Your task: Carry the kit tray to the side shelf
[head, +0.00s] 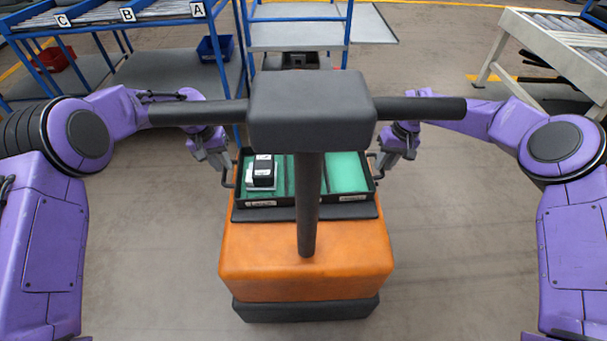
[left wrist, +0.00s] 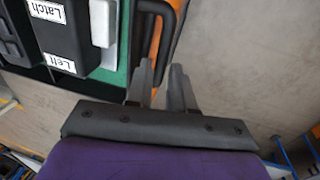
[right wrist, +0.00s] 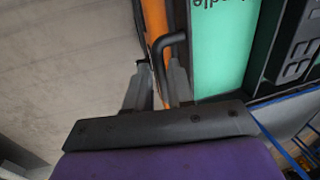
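The kit tray (head: 262,205) is black with green lining and sits level, low in front of me. Its left part holds a black box (head: 263,170) and a pale block (head: 262,184); the left wrist view reads "Latch" and "Left" on the box's labels. The right part shows bare green (head: 345,172). My left gripper (left wrist: 161,65) has its fingers on either side of the tray's left handle (left wrist: 172,35), apparently shut on it. My right gripper (right wrist: 159,64) is likewise on the right handle (right wrist: 172,39).
A blue-framed shelf unit (head: 295,37) stands ahead. A rack (head: 135,15) marked A, B and C is at upper left, with a blue bin (head: 215,48) and a red bin (head: 54,60) below. A roller conveyor (head: 550,40) is at upper right. The floor on both sides is clear.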

